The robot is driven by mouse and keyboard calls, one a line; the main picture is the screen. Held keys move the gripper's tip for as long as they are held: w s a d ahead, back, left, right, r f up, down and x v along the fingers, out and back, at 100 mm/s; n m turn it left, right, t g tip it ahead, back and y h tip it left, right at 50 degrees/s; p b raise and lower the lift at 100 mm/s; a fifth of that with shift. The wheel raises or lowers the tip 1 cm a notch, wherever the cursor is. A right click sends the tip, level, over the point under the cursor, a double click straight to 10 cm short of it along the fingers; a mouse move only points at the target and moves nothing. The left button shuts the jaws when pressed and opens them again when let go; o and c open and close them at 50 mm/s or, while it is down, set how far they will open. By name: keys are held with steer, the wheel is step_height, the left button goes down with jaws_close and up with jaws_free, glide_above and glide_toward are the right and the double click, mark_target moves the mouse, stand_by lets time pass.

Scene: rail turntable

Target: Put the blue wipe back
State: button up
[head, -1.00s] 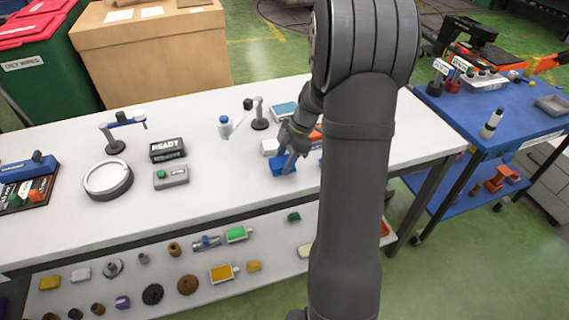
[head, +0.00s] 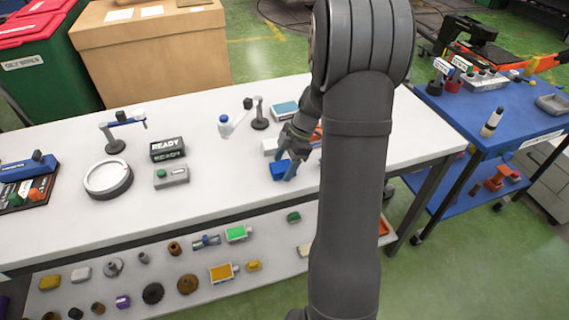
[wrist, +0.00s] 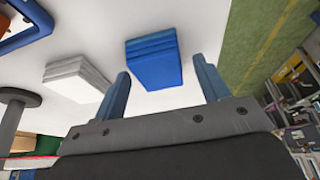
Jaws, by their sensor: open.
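The blue wipe (wrist: 155,62), a folded pad, lies flat on the white bench in the wrist view. It also shows in the head view (head: 279,171), partly covered by my fingers. My gripper (wrist: 160,68) is open and empty, with the wipe just beyond and between the fingertips in the picture. I cannot tell whether a finger touches it. In the head view my gripper (head: 287,166) points down at the wipe. A folded white wipe (wrist: 77,79) lies to the left of the blue one in the wrist view, and behind it in the head view (head: 269,146).
A blue-rimmed tray (wrist: 38,28) with an orange item is at the wrist view's top left.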

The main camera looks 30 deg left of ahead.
mark_target(278, 167)
steer(key=v, duration=1.1)
steer(key=shift+r, duration=0.35)
steer(key=shift+w+d, duration=0.1)
steer(key=x, duration=1.2)
steer(key=shift+f, duration=0.2)
step_height(278, 167, up, 2)
steer(key=shift+r, duration=0.85)
steer(key=shift+f, duration=0.1)
